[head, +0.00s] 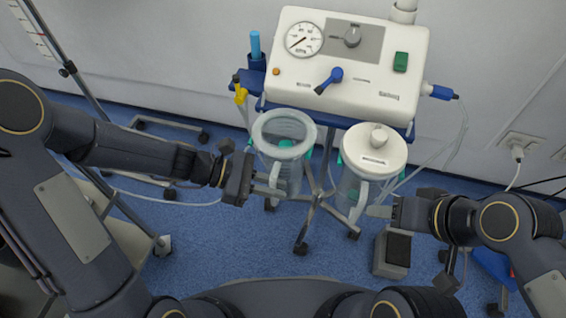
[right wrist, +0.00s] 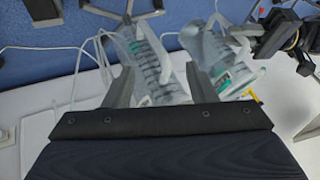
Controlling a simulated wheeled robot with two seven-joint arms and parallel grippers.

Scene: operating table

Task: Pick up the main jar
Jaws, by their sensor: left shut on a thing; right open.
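Two clear jars hang below the suction unit; I cannot tell which is the main one. The left jar (head: 283,150) has a clear rim and a handle on its near side. My left gripper (head: 268,184) is shut on this handle. The right jar (head: 358,178) has a white lid (head: 375,148) and a pale handle. My right gripper (head: 376,211) is open beside its lower near side, apart from it in the head view. In the right wrist view, the marked right jar (right wrist: 155,65) shows beyond and between the open fingers (right wrist: 160,88), and the left jar (right wrist: 212,55) stands beside it.
The white suction unit (head: 345,65) with gauge and blue lever stands behind the jars on a wheeled stand (head: 316,195). Thin tubes run at both sides. A grey foot pedal (head: 392,252) is below my right gripper. Blue floor (head: 240,245) is open in front.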

